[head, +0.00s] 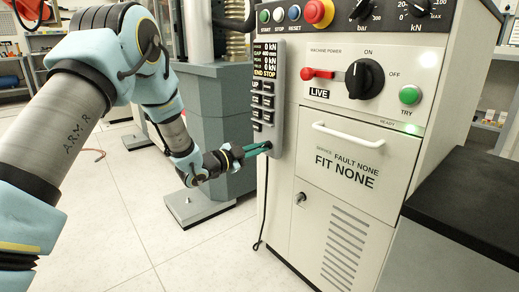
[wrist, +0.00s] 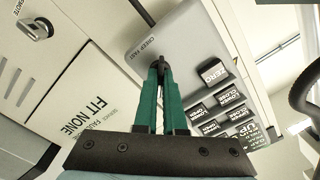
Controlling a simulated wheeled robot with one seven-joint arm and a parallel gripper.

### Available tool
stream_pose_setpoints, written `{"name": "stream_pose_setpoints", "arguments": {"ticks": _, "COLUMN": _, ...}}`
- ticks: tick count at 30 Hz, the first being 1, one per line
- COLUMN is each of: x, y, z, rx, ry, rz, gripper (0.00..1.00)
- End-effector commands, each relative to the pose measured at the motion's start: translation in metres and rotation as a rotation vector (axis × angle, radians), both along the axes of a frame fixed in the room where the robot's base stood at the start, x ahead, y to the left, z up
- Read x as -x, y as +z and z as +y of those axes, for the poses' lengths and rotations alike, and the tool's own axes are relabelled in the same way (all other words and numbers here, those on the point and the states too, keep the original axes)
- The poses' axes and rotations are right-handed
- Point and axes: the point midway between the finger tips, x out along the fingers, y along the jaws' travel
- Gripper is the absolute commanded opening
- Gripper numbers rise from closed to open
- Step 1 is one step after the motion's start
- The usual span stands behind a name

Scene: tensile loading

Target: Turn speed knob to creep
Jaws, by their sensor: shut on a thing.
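The speed knob (wrist: 159,63) is a small black knob at the lower end of the grey control pendant (wrist: 185,50), by the printed words CREEP and FAST. My gripper (wrist: 160,72) has green fingers, shut on the knob from both sides. The fingers hide part of the knob, and I cannot tell which word it points to. In the head view, my gripper (head: 262,148) reaches from the left to the bottom of the pendant (head: 280,100), where the dark knob (head: 268,145) just shows at the fingertips.
The pendant hangs on the left edge of a white machine cabinet (head: 345,190) with a red emergency button (head: 318,12) and a black power switch (head: 364,78). Pendant buttons (wrist: 215,72) lie close by. A black cable (head: 262,215) hangs below. A grey column base (head: 215,110) stands behind my arm.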

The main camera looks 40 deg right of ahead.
Motion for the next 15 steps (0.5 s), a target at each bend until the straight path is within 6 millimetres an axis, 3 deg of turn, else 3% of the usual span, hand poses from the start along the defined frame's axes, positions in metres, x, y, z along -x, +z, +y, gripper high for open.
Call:
{"name": "stream_pose_setpoints", "arguments": {"ticks": 8, "x": -0.0008, "y": 0.0007, "z": 0.0009, "rx": -0.008, "ry": 0.001, "rz": 0.096, "gripper": 0.0}}
{"name": "stream_pose_setpoints", "arguments": {"ticks": 15, "x": -0.0011, "y": 0.0015, "z": 0.0013, "rx": -0.019, "ry": 0.002, "rz": 0.285, "gripper": 0.0}}
